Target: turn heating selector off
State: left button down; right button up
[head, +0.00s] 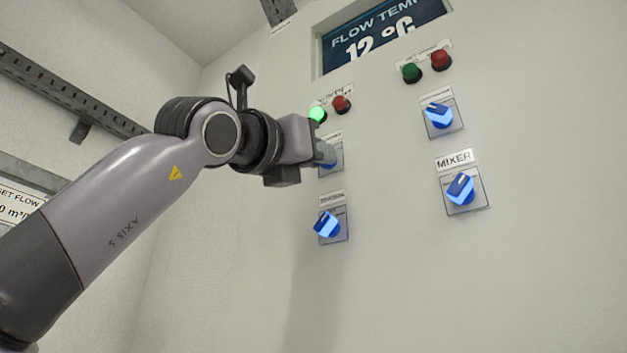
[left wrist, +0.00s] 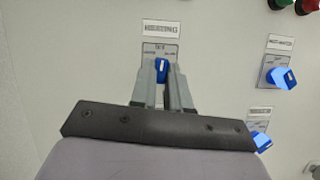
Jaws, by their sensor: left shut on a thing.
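My left gripper (head: 328,153) is at the upper left selector on the cabinet front in the head view. In the left wrist view its two grey fingers (left wrist: 162,76) stand on either side of a blue selector knob (left wrist: 162,68), shut on it. The knob points roughly upright there, on a grey plate below a white label (left wrist: 162,28). In the head view the gripper hides most of this knob, with some blue (head: 328,163) showing. I cannot read its label in either view. My right gripper is not in view.
Another blue selector (head: 327,225) sits below the held one. To the right are an upper selector (head: 438,115) and one labelled MIXER (head: 461,190). A lit green lamp (head: 317,113) and red button (head: 341,104) are close above my gripper.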

pick_arm(q)
jog(key=shift+n+y+b, duration=0.3)
jog(key=shift+n, duration=0.5)
jog(key=shift+t, duration=0.3)
jog(key=shift+r, duration=0.1)
jog(key=c, duration=1.1)
grip_release()
jog(key=shift+s, duration=0.1)
